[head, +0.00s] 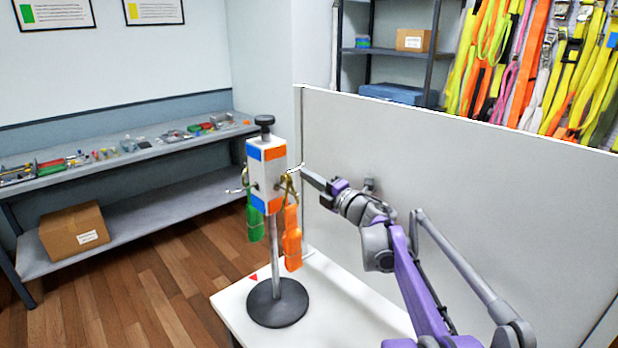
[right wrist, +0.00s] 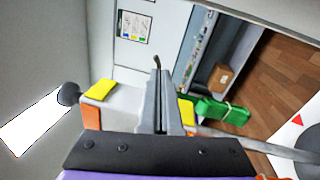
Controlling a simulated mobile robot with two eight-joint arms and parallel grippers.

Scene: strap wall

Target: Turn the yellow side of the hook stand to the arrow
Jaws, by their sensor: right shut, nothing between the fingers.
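The hook stand has a white block head (head: 266,172) on a pole over a round black base (head: 277,303). In the head view, its blue-marked face is towards the left and its orange-marked face towards the right; the yellow side is hidden. Yellow patches (right wrist: 98,90) show in the right wrist view, with the fingers in front of part of that side. A red arrow (head: 253,277) lies on the table left of the base. My right gripper (head: 306,171) is shut and empty, right of the block by a hook; contact is unclear. My left gripper is not in view.
A green strap (head: 255,222) and an orange strap (head: 292,238) hang from the hooks. A grey panel (head: 450,180) stands behind my right arm. The white table (head: 345,305) has bare room right of the base. A workbench (head: 120,155) stands at the left.

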